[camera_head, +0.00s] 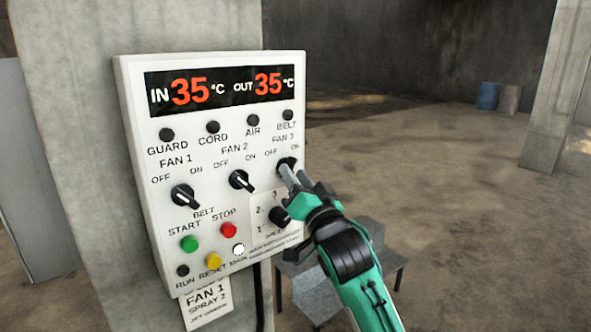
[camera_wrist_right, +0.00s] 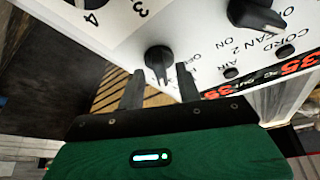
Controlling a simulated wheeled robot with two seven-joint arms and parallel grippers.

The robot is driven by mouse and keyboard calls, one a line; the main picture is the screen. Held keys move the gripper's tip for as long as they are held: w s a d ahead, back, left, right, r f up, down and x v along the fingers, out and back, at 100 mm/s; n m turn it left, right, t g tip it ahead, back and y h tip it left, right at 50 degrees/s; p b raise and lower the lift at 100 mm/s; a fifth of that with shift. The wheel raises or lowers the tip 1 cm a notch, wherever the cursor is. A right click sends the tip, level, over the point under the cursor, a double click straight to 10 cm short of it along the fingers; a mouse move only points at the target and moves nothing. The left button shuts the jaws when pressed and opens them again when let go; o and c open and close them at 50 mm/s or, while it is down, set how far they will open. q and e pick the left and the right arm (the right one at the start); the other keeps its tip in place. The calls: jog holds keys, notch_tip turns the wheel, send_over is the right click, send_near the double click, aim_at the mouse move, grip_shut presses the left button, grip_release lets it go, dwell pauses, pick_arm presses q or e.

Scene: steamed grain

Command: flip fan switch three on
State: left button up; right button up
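The fan 3 switch (camera_head: 285,162) is a black rotary knob at the right of the white control panel (camera_head: 140,130), under the FAN 3, OFF and ON labels. My right gripper (camera_head: 289,177) is at this knob and partly covers it in the head view. In the right wrist view, the knob (camera_wrist_right: 159,58) lies ahead of and between the two dark fingertips of my right gripper (camera_wrist_right: 160,78). The fingers stand apart, with gaps beside the knob; contact is not clear. The knob's white pointer line shows in the wrist view. My left gripper is in neither view.
The fan 1 knob (camera_head: 184,196) and fan 2 knob (camera_head: 241,180) sit left of my gripper. A speed knob (camera_head: 279,216) is just below it. Green (camera_head: 189,243), red (camera_head: 229,230) and yellow (camera_head: 214,260) buttons are lower left. A grey table (camera_head: 385,262) stands behind my arm.

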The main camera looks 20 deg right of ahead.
jog(key=shift+w, duration=0.2)
grip_shut()
jog(key=shift+a+r+m, duration=0.1)
jog(key=shift+m, duration=0.3)
jog(key=shift+m+h+p, duration=0.65)
jog(key=shift+m+h, duration=0.15)
jog(key=shift+m, duration=0.5)
grip_release()
